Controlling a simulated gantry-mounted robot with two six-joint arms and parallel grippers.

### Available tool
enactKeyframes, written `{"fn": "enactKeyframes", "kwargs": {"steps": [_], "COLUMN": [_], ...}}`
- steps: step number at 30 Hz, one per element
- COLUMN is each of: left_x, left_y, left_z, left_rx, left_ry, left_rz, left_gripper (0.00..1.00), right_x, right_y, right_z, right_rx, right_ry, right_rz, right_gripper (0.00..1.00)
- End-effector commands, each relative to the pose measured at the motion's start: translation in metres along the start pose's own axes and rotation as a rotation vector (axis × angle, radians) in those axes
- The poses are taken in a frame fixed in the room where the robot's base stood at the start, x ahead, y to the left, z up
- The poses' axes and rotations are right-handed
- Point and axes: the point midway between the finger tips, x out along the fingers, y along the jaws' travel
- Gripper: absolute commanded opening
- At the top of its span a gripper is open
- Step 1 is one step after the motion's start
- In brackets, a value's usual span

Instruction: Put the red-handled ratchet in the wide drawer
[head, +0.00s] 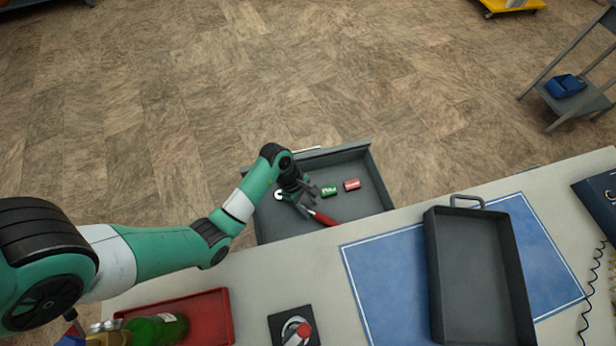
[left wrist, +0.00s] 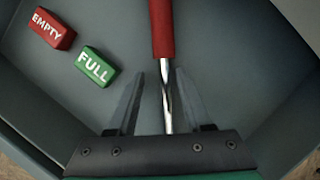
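The red-handled ratchet (head: 321,217) lies inside the open grey drawer (head: 362,204). In the left wrist view the ratchet's red handle (left wrist: 162,28) points up the picture, and its shiny shaft runs down between my fingers. My left gripper (head: 303,194) is inside the drawer's outline at the ratchet. In the left wrist view its fingers (left wrist: 159,80) are open on either side of the shaft, with a gap on each side. The ratchet's head end is hidden by the gripper body. My right gripper is not in view.
A green FULL block (head: 328,191) and a red EMPTY block (head: 351,185) lie in the drawer. On the bench are a grey tray (head: 476,262) on a blue mat (head: 378,285), a red tray (head: 214,310) with a green bottle (head: 157,330), and a red-knobbed fixture (head: 295,328).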

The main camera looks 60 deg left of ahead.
Motion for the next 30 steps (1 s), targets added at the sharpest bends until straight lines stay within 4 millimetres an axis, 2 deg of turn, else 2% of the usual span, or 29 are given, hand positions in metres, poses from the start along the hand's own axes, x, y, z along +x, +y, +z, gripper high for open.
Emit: {"fn": "enactKeyframes", "kwargs": {"steps": [5, 8, 11, 21, 25, 30], "left_x": [-0.001, -0.009, -0.027, -0.108, -0.121, -0.124], "left_y": [0.000, 0.001, 0.001, 0.001, 0.001, 0.000], "left_z": [0.000, 0.002, 0.003, 0.003, 0.002, 0.001], "left_rx": [0.000, -0.001, -0.001, -0.003, -0.003, -0.001], "left_ry": [0.000, 0.000, -0.001, -0.001, -0.001, -0.001], "left_rz": [0.000, 0.002, 0.004, 0.003, 0.001, 0.001], "left_gripper": [0.50, 0.50, 0.50, 0.50, 0.50, 0.50], "right_x": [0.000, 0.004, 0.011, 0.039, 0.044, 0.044], "right_y": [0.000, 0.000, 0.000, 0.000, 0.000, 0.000], "right_z": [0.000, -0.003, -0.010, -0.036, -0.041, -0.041], "right_rx": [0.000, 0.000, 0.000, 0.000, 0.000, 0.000], "right_ry": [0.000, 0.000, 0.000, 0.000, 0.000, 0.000], "right_rz": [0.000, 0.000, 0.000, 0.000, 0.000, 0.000], "right_gripper": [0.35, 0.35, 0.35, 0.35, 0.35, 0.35]}}
